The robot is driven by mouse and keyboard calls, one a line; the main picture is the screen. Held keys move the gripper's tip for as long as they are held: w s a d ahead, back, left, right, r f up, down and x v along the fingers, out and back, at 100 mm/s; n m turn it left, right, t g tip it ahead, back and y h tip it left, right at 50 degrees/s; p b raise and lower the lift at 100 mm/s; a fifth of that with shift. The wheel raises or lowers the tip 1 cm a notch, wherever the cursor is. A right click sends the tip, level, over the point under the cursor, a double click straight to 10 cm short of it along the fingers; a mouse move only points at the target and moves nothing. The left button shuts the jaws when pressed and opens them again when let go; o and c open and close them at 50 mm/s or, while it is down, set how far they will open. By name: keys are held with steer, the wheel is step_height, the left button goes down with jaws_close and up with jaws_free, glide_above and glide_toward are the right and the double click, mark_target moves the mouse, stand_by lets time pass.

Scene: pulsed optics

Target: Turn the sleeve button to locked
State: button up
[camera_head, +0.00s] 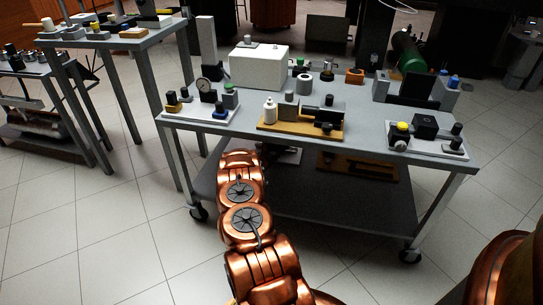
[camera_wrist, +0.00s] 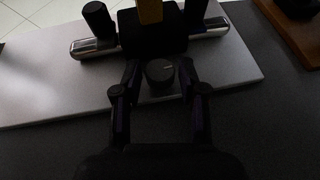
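A round dark knob (camera_wrist: 160,71) with a short pale line on its top stands near the front edge of a grey plate (camera_wrist: 52,95); it may be the sleeve button, but no label is readable. The line lies roughly crosswise in the wrist view. My gripper (camera_wrist: 160,72) is open, its two dark fingers on either side of the knob with gaps showing. I cannot tell whether the fingertips reach down beside it. Behind the knob are a black block (camera_wrist: 148,40) and a chrome bar (camera_wrist: 212,30). In the head view my gripper is hidden by the arm.
Two black posts (camera_wrist: 98,19) (camera_wrist: 196,9) and a yellow piece (camera_wrist: 150,11) rise close behind the knob. A wooden board (camera_wrist: 300,38) lies to the right. In the head view the workbench (camera_head: 360,115) holds a white box (camera_head: 259,68) and several other fixtures.

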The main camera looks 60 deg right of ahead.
jaws_close()
steer(key=shift+w+r+m+g+p, duration=0.1)
steer(key=shift+m+g+p, duration=0.2)
steer(key=shift+g+p, duration=0.15)
steer(key=shift+g, duration=0.25)
steer(key=shift+o, duration=2)
jaws_free()
steer(key=shift+a, duration=0.1)
